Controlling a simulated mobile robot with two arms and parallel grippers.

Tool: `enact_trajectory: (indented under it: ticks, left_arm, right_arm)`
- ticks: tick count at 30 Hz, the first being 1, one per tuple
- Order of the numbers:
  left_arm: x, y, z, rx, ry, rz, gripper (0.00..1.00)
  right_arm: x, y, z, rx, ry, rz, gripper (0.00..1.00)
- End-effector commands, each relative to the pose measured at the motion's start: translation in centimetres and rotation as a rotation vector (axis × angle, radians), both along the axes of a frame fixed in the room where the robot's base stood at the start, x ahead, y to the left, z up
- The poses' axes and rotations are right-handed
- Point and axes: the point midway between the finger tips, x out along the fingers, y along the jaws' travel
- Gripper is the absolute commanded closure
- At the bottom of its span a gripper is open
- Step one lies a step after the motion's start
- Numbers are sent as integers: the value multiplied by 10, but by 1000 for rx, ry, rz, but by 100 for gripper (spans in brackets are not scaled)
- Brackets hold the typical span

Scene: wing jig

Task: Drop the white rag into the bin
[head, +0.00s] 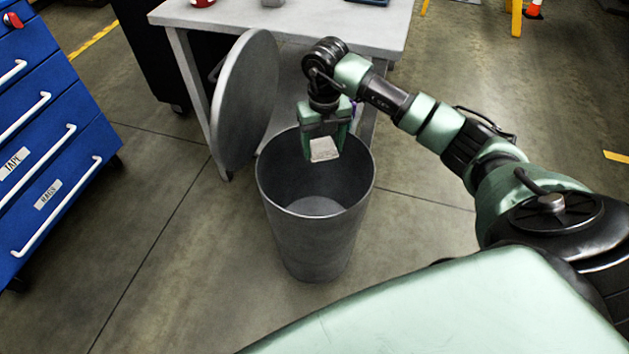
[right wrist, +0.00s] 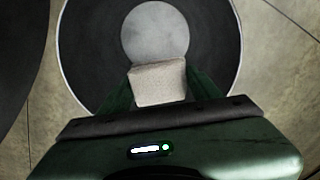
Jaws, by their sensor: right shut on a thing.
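The white rag (head: 324,150) is a small pale folded cloth. My right gripper (head: 325,148) is shut on it and holds it over the open mouth of the bin. The rag also shows between the fingers in the right wrist view (right wrist: 158,84). The bin (head: 318,240) is a tall dark grey round can standing on the floor. Its inside looks empty, with the paler bottom in sight in both views; the right wrist view shows the bin's rim around the rag (right wrist: 236,60). My left gripper is not in view.
A round grey lid (head: 246,98) stands upright on edge behind the bin to the left. A light grey table (head: 290,18) is behind it. A blue drawer cabinet (head: 50,130) stands at the left. The floor left of the bin is clear.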

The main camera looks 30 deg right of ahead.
Motion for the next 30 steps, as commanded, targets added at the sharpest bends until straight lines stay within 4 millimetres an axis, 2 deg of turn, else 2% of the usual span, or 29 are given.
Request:
enact_trajectory:
  ticks: [1,3,14,16,18,24,30]
  left_arm:
    - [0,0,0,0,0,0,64]
    - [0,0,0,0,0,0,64]
    - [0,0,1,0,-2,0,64]
    - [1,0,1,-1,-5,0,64]
    - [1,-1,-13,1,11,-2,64]
    - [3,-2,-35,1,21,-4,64]
    - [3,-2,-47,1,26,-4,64]
  right_arm:
    - [0,0,0,0,0,0,29]
    - [0,0,0,0,0,0,12]
    - [0,0,3,1,-1,0,12]
    - [0,0,11,1,-1,1,12]
    - [1,0,22,-1,-3,1,12]
    - [1,0,57,-1,-3,0,12]
    - [0,0,76,0,0,0,12]
